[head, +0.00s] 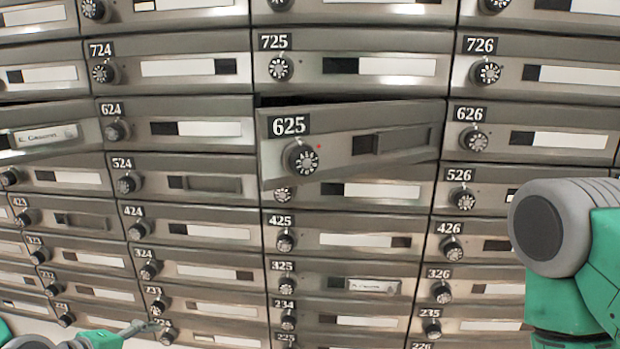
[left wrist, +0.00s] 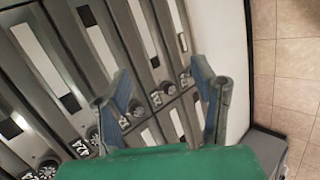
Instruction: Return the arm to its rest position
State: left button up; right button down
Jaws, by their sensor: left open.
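My left gripper (head: 148,328) shows at the bottom left of the head view, low in front of the mailbox wall and well below the 625 door. In the left wrist view its two blue-grey fingers (left wrist: 162,78) are spread apart with nothing between them, and mailbox fronts lie beyond. My right arm (head: 570,255) shows at the right edge of the head view as a grey and green link. The right gripper is out of view. The mailbox door 625 (head: 350,142) stands swung out from the wall, with a dark gap above it.
Rows of grey numbered mailboxes (head: 190,69) with dials fill the head view. Another door (head: 45,138) at the left edge sits tilted outward. A white wall (left wrist: 222,35) and tiled floor (left wrist: 284,80) show beyond the mailboxes in the left wrist view.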

pick_arm(q)
jog(key=s+d+f+m+g+y, duration=0.1)
jog(key=s+f+m+g, duration=0.2)
jog(key=s+f+m, duration=0.2)
jog(key=s+f+m+g+y, duration=0.1)
jog(key=s+f+m+g, duration=0.2)
jog(key=s, duration=0.9)
jog(key=s+d+f+m+g+y, duration=0.1)
jog(key=s+f+m+g, duration=0.2)
jog(key=s+f+m, duration=0.4)
notch_tip(320, 180, down, 3)
jog(key=shift+s+d+r, duration=0.1)
jog(key=shift+s+d, duration=0.2)
jog(key=shift+s, duration=0.95)
jog(key=shift+w, duration=0.15)
jog(key=shift+c, duration=0.4)
